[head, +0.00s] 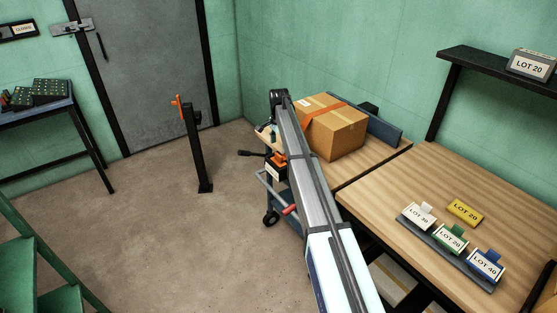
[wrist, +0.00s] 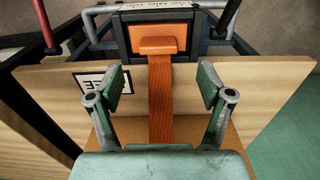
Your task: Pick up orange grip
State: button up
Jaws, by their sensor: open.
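An orange grip (wrist: 158,46) sticks out from an orange panel with a dark frame, at the top middle of the wrist view. The orange parts also show in the head view (head: 280,158), beside my arm at the table's left end. An orange strip (wrist: 160,105) runs from below the grip toward my gripper. My gripper (wrist: 162,82) is open, its green-padded fingers apart on either side of the strip. The grip appears beyond the fingertips, with nothing held. In the head view my arm hides most of this area.
A cardboard box (head: 338,132) with an orange strap stands on the wooden table (head: 372,168), close to my arm. Several lot signs lie at the right. A dark post (head: 196,150) with an orange top part stands on the open floor at the left.

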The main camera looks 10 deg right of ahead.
aim_at(280, 156)
jog(key=shift+d+f+p, duration=0.1)
jog(key=shift+f+p, duration=1.1)
jog(key=shift+f, duration=2)
jog(key=c, duration=1.3)
